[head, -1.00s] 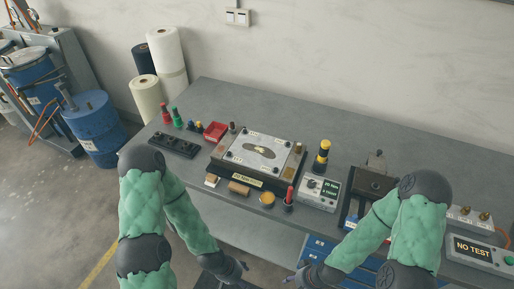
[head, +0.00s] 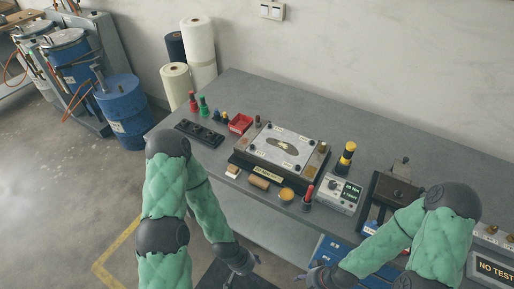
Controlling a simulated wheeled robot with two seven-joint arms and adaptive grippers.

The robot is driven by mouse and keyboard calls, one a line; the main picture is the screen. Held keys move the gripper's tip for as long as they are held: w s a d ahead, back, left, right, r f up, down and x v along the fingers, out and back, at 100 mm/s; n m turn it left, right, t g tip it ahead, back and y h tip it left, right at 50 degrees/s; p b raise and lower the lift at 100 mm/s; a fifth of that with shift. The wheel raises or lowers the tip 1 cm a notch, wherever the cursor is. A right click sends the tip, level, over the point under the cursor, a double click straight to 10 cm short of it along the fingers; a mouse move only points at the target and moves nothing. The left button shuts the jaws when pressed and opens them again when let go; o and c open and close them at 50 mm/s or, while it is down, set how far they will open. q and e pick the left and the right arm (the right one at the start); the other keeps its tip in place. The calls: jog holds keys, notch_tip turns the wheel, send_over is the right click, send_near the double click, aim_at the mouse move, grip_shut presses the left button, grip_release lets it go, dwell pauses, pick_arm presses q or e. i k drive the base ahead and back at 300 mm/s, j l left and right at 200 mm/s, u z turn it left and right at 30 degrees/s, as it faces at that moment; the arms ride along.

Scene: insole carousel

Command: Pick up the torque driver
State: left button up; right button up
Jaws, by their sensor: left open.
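I cannot tell from the picture which of these two is the torque driver. My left gripper (head: 238,276) is open and empty, low in front of the bench, apart from both tools. My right gripper (head: 306,276) is also low in front of the bench; its fingers are too small and dark to read.
A fixture plate with a pale insole shape (head: 283,147) sits mid-bench. A red bin (head: 240,123), a black block with holes (head: 199,134) and a yellow round pot (head: 286,195) lie around it. A dark device (head: 395,192) stands at right. The bench's back strip is clear.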

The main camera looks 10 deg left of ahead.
aim_at(351, 146)
jog(key=i+j, duration=0.1)
jog(key=j, duration=0.8)
jog(key=i+j+z, duration=0.1)
jog(key=j, duration=0.35)
